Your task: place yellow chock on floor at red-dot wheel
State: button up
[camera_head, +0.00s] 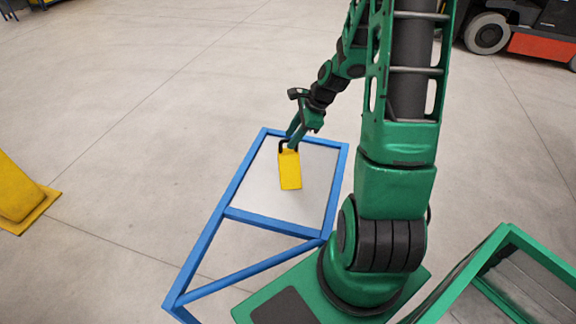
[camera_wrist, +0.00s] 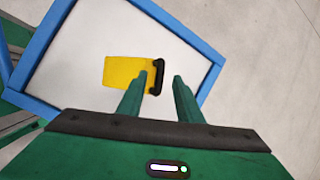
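The yellow chock (camera_head: 289,172) lies on the pale top of a blue-framed stand (camera_head: 320,188) in the head view. Its black handle (camera_head: 283,147) is at the end nearest my gripper (camera_head: 293,135). In the wrist view the chock (camera_wrist: 122,71) shows left of centre, with its handle (camera_wrist: 158,77) between the two green fingers of my gripper (camera_wrist: 162,77). The fingers are apart, so the gripper is open. I cannot tell how far above the handle the fingertips are. A vehicle wheel (camera_head: 487,34) shows at top right; no red dot is visible on it.
A red and black vehicle (camera_head: 541,44) stands at the far right. A yellow post base (camera_head: 22,200) is at the left edge. A green frame (camera_head: 505,238) is at lower right. The concrete floor (camera_head: 140,110) is clear left of and behind the stand.

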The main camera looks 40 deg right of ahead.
aim_at(289, 160)
jog(key=shift+x, duration=1.55)
grip_shut()
jog(key=shift+w, duration=0.1)
